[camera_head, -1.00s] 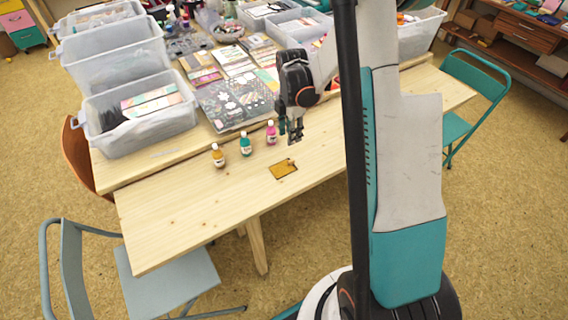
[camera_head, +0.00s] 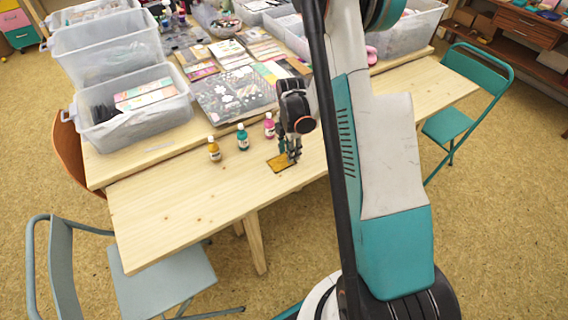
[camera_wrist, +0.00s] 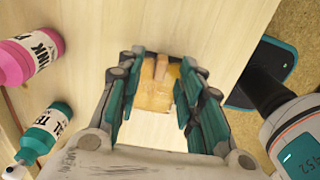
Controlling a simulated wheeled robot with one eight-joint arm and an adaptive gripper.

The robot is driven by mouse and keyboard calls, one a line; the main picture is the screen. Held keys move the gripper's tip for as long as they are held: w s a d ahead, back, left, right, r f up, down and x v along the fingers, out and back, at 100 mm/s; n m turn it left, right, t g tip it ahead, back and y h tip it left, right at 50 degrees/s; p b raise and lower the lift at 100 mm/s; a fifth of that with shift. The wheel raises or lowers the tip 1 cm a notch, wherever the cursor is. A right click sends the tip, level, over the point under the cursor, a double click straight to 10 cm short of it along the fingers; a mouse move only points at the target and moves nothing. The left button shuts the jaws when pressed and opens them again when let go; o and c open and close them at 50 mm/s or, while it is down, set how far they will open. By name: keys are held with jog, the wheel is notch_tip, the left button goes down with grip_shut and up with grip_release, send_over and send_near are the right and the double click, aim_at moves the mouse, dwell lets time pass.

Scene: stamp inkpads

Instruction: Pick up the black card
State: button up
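A flat ochre-yellow card-like piece (camera_head: 277,164) lies on the wooden table, near its front edge. I see no clearly black card. My gripper (camera_head: 293,158) points down over the right part of this piece and hides some of it. In the wrist view the piece (camera_wrist: 153,98) lies between my two fingers, with a small tan bit (camera_wrist: 162,66) at its far end. The fingers are apart, with nothing clamped between them. I cannot tell whether the fingertips touch the table.
Orange (camera_head: 214,150), teal (camera_head: 242,138) and pink (camera_head: 269,126) bottles stand in a row just left of and behind my gripper. Clear bins (camera_head: 130,118) and craft sheets (camera_head: 235,95) fill the back. The front left of the table is bare.

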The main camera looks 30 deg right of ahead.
jog(key=shift+f, duration=0.65)
jog(key=shift+c, duration=0.5)
grip_shut()
jog(key=shift+r, duration=0.15)
